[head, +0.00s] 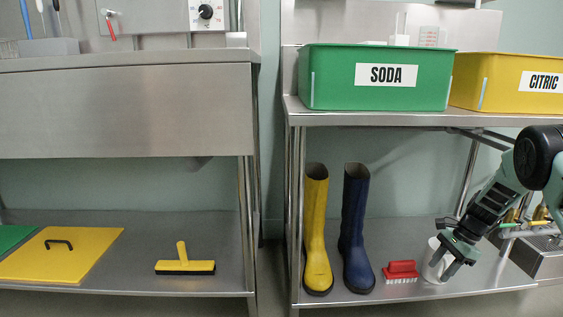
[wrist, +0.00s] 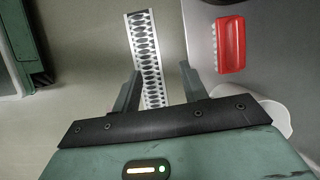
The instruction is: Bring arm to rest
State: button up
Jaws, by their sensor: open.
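My gripper (head: 446,262) is at the lower right of the head view, in front of a white container (head: 431,262) on the lower shelf and partly hiding it. In the wrist view the two fingers of my gripper (wrist: 160,82) stand apart with nothing held between them. Beyond them lie the floor and a metal drain grate (wrist: 147,55). The white container also shows in the wrist view (wrist: 280,118), right of the fingers and partly hidden by the gripper body. I cannot tell whether the gripper touches it.
A red brush (head: 401,271) sits left of the gripper, beside a blue boot (head: 355,230) and a yellow boot (head: 317,235). Above are a green SODA bin (head: 340,92) and a yellow CITRIC bin (head: 497,90). A sink (head: 540,258) is at the right.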

jog(key=s+a+r+n+p, duration=0.2)
jog(key=s+a+r+n, duration=0.15)
jog(key=a+r, duration=0.4)
jog(key=s+a+r+n+g+p, duration=0.1)
jog(key=s+a+r+n, duration=0.25)
jog(key=a+r, duration=0.4)
jog(key=s+a+r+n+p, duration=0.25)
jog(key=s+a+r, duration=0.2)
jog(key=a, duration=0.45)
jog(key=s+a+r+n+h+p, duration=0.2)
jog(key=s+a+r+n, duration=0.55)
jog(key=s, duration=0.45)
jog(key=s+r+n+t+h+p, duration=0.15)
jog(key=s+n, duration=0.25)
jog(key=s, duration=0.4)
jog(key=s+r+n+h+p, duration=0.1)
jog(key=s+r+n, duration=0.2)
jog(key=s, duration=0.4)
notch_tip(320, 180, up, 37)
jog(key=s+p, duration=0.1)
jog(key=p, duration=3.6)
jog(key=shift+a+r+n+p, duration=0.2)
jog(key=shift+a+n+p, duration=0.05)
jog(key=shift+n+p, duration=0.15)
jog(key=shift+y, duration=0.25)
